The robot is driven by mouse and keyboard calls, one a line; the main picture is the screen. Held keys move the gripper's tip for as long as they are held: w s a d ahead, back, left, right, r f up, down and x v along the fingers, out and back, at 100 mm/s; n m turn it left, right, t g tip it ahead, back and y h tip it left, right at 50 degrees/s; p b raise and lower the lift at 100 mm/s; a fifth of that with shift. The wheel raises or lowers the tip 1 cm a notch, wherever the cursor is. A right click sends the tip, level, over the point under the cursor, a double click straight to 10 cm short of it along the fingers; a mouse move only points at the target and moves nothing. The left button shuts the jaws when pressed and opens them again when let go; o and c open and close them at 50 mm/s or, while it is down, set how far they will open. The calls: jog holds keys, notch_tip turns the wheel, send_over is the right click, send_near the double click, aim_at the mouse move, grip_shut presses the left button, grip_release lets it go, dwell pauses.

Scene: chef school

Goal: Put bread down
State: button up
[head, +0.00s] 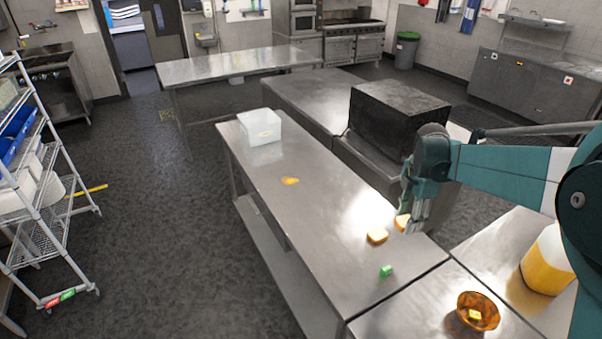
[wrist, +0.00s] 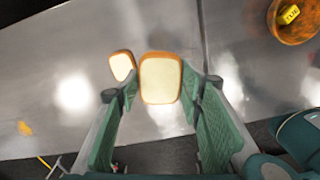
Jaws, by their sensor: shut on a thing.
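One slice of bread (head: 402,222) is between the fingers of my gripper (head: 412,226), low over the metal table (head: 335,215). In the wrist view this held slice (wrist: 160,78) shows its pale face and brown crust between the two green fingers of my gripper (wrist: 161,90), which is shut on it. In the head view my gripper partly covers it. I cannot tell whether it touches the table. A second slice of bread (head: 377,236) lies on the table just left of it. It also shows in the wrist view (wrist: 121,65), beside the left fingertip.
A small green object (head: 386,271) lies near the table's front end. A brown bowl (head: 478,312) with a yellow block stands on the adjoining table, near a yellow-filled container (head: 547,262). An orange-yellow item (head: 290,181) and a white box (head: 262,127) are farther back. The table's middle is mostly clear.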

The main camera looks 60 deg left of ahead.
jog(key=s+a+n, duration=0.3)
jog(key=s+a, duration=1.3)
jog(key=s, duration=0.5)
send_over(325, 246)
notch_tip(325, 246, down, 4)
jog(key=shift+f, duration=0.55)
jog(key=shift+f, duration=0.15)
jog(key=shift+f+p, duration=0.4)
jog(key=shift+f, duration=2.6)
jog(key=shift+f, duration=1.85)
jog(key=shift+f, duration=0.25)
jog(key=o, duration=0.7)
jog(key=shift+r, duration=0.1)
